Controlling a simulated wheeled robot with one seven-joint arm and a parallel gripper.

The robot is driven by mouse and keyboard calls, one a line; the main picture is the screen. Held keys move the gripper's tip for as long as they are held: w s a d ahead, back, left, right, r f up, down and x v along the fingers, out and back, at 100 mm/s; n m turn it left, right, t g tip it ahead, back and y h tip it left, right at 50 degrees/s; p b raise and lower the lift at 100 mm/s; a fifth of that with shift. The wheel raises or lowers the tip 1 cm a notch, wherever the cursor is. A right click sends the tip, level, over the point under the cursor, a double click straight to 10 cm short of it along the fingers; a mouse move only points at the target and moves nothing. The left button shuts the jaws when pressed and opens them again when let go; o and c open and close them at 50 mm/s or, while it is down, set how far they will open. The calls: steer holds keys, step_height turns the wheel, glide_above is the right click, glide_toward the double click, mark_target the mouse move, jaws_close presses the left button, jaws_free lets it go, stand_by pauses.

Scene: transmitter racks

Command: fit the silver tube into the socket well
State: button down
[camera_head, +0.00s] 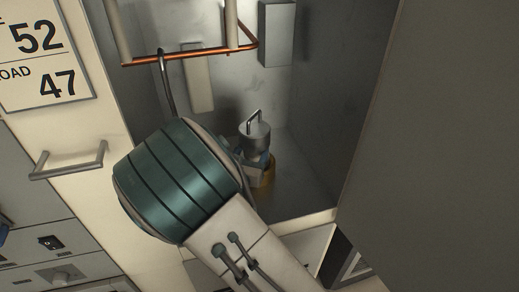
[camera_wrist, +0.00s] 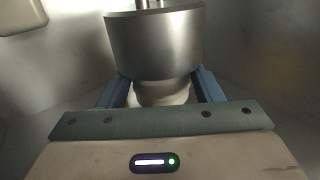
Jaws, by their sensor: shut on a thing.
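The silver tube (camera_head: 256,134) is a metal cylinder with a wire handle on top. It stands roughly upright inside the open cabinet and fills the upper middle of the wrist view (camera_wrist: 155,45). My gripper (camera_wrist: 161,90) is shut on its pale lower neck, one blue finger on each side. In the head view my gripper (camera_head: 258,159) is partly hidden behind my arm. A brass-coloured round socket well (camera_head: 266,173) shows just below the tube on the cabinet floor. I cannot tell whether the tube's lower end is above it or inside it.
A copper pipe (camera_head: 190,55) crosses the cabinet above my arm, with a hooked grey rod hanging by it. A grey box (camera_head: 277,35) is on the back wall. A large grey panel (camera_head: 440,150) bounds the right side. Cabinet floor right of the socket is clear.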

steer(key=shift+f, duration=1.85)
steer(key=shift+c, duration=2.1)
jaws_free()
steer(key=shift+f, duration=0.15)
steer(key=shift+s, duration=0.1)
steer(key=v, duration=0.7)
steer(key=shift+s+b, duration=0.15)
steer(key=shift+b, duration=0.2)
